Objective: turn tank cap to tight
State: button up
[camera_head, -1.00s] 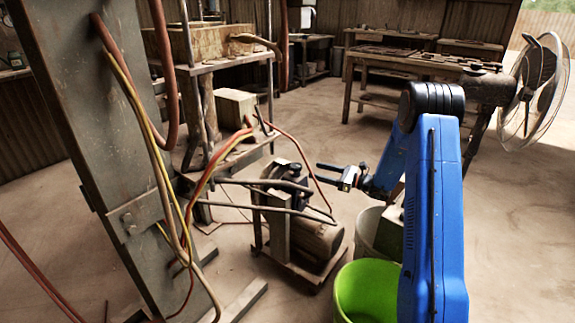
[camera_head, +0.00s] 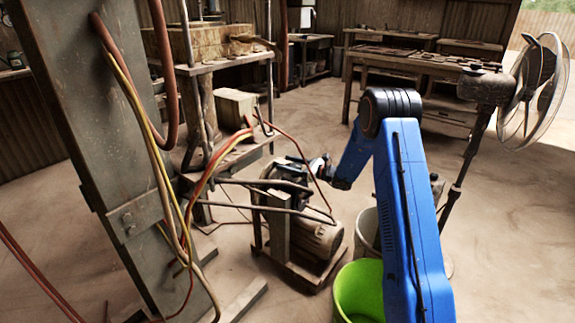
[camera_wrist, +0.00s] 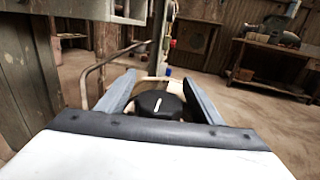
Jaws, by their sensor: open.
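The tank cap (camera_wrist: 158,106) is black with a white line on top, and it sits between the two fingers of my gripper in the wrist view. My gripper (camera_wrist: 160,92) is open, with one grey-blue finger on each side of the cap. I cannot tell whether either finger touches it. In the head view my gripper (camera_head: 308,168) is at the pump unit (camera_head: 318,238), beside its top, and the cap is too small or covered to make out there. The white line on the cap points nearly straight away from my wrist.
Hoses and a bent pipe (camera_head: 268,210) run close by on the left, from a steel column (camera_head: 105,150). A green bucket (camera_head: 358,290) and a grey bucket (camera_head: 368,235) stand below my arm. A fan (camera_head: 535,85) and workbench (camera_head: 420,70) stand behind on the right.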

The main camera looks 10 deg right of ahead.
jog(key=shift+a, duration=0.15)
jog(key=shift+c, duration=0.7)
jog(key=c, duration=0.9)
jog(key=shift+w, duration=0.1)
jog(key=m+t+h, duration=0.2)
jog(key=t+h, duration=0.1)
jog(key=d+m+t+h, duration=0.1)
jog(key=m, duration=0.1)
jog(key=shift+w+h, duration=0.4)
jog(key=shift+w+d+m+t+h, duration=0.15)
jog(key=shift+d+m+t+h, duration=0.15)
jog(key=shift+m+t+h, duration=0.65)
jog(key=shift+w+d+m+t+h, duration=0.1)
jog(key=shift+d+m+t+h, duration=0.2)
jog(key=shift+m+h, duration=0.75)
jog(key=shift+h, duration=0.4)
jog(key=o, duration=1)
